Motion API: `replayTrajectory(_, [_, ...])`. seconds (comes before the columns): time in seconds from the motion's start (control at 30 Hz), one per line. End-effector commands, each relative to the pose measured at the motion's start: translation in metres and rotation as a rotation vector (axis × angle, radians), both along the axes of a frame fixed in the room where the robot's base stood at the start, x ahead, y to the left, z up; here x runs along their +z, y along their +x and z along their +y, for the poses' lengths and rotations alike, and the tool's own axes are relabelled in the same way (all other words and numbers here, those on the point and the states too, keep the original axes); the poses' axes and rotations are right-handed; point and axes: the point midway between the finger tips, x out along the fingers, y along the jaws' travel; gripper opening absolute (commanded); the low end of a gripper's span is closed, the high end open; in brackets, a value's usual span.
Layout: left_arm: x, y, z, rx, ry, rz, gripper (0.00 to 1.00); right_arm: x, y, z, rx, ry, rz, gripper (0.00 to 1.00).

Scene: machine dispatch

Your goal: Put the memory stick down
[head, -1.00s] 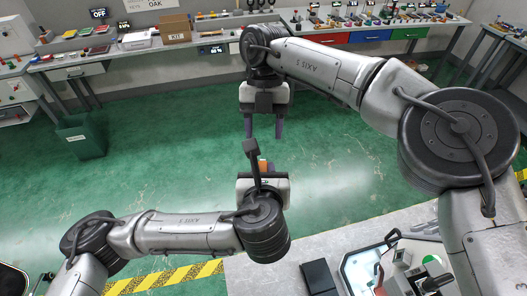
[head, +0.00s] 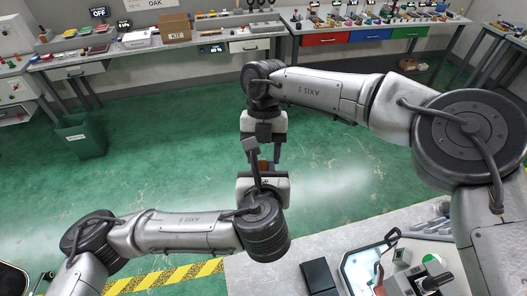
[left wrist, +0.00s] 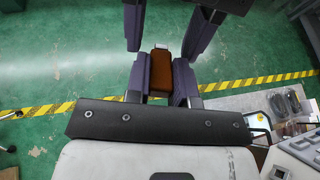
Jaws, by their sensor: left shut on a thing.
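The memory stick (left wrist: 160,72) is a small orange-brown block with a light metallic end. In the left wrist view it sits between the purple fingers of my left gripper (left wrist: 160,80), which is shut on it. In the head view the left gripper (head: 263,168) holds the stick in the air over the green floor, partly hidden behind a dark wrist part. My right gripper (head: 263,150) faces it from the far side. In the left wrist view the right gripper's fingers (left wrist: 167,35) are spread apart, close to the stick's far end, with a gap between them.
A grey table (head: 245,272) at the front holds a black box (head: 318,277) and a lit tray (head: 352,268). A long bench (head: 120,52) with tools and a KIT box (head: 175,28) runs along the back. A green bin (head: 80,137) stands on the floor at left.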

Motion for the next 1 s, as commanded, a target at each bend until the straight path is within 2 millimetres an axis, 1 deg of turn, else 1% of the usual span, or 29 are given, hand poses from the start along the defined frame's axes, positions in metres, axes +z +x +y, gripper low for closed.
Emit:
replayTrajectory(0.03, [0.0001,0.0,0.0,0.0,0.0,0.0,0.0,0.0001,0.0,0.0,0.0,0.0,0.0,0.44])
replayTrajectory(0.07, [0.0001,0.0,0.0,0.0,0.0,0.0,0.0,0.0001,0.0,0.0,0.0,0.0,0.0,0.41])
replayTrajectory(0.47, [0.0001,0.0001,0.0002,0.001,0.0,0.0,0.0,0.0002,0.0001,-0.0001,0.0,0.0,0.0,0.02])
replayTrajectory(0.5, [0.0001,0.0001,0.0003,0.001,0.0,0.0,0.23,0.0003,0.0001,-0.0001,0.0,0.0,0.0,0.0])
replayTrajectory(0.8, [0.0,0.0001,0.0,0.0,0.0,0.0,0.52,0.0004,-0.0001,0.0003,0.001,0.0,0.0,0.0])
replayTrajectory(1.0, [-0.0001,0.0001,-0.0001,0.0,0.0,0.0,0.52,0.0004,-0.0004,0.0007,0.001,0.0,0.001,0.0])
